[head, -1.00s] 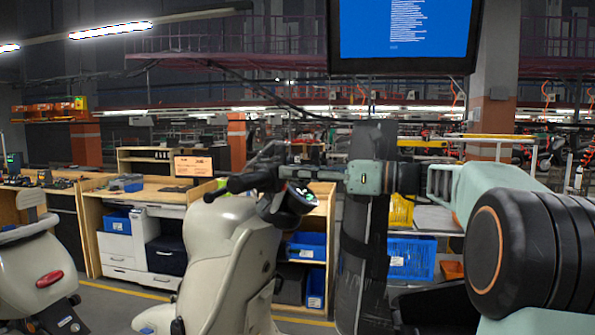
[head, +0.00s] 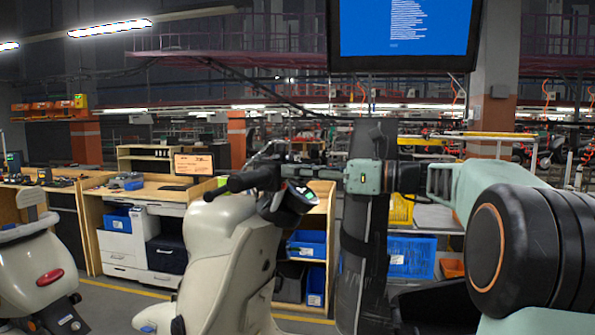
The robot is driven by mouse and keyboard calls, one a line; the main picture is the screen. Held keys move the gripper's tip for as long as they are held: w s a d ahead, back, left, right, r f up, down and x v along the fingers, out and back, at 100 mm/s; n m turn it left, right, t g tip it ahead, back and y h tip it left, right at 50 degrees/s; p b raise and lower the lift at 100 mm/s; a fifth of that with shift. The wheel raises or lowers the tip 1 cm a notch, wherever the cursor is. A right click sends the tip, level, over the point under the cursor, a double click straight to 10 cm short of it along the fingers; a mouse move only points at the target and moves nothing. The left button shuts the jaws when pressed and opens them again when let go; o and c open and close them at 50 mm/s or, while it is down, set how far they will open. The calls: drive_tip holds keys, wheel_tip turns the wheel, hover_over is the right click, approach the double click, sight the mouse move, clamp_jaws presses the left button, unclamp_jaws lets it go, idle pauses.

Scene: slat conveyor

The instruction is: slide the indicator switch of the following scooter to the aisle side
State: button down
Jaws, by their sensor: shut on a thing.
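A cream scooter (head: 222,250) stands upright in the middle of the head view, with its black handlebar (head: 248,181) and dark dashboard (head: 294,197) at the top. My gripper (head: 284,172) comes in from the right, level with the handlebar. Its fingers are shut at the handlebar's right part, just above the dashboard. The indicator switch is too small to make out and lies at or behind the fingertips. A second cream scooter (head: 30,262) with a red tail light is cut off at the left edge.
A wooden workbench (head: 150,196) with drawers and blue bins stands behind the scooters. A dark post (head: 366,240) stands behind my wrist. A large screen (head: 404,30) hangs above. Blue and yellow crates (head: 411,257) sit at the right. Grey floor shows at lower left.

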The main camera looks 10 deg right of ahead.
drive_tip(key=shift+s+a, duration=0.25)
drive_tip(key=shift+s, duration=0.05)
drive_tip(key=c, duration=2)
unclamp_jaws()
drive_tip(key=shift+s+r, duration=0.1)
drive_tip(key=shift+s, duration=0.1)
drive_tip(key=shift+o, duration=0.2)
drive_tip(key=shift+d, duration=0.1)
drive_tip(key=v, duration=1.1)
drive_tip(key=shift+s+d, duration=0.2)
drive_tip(key=shift+d, duration=0.15)
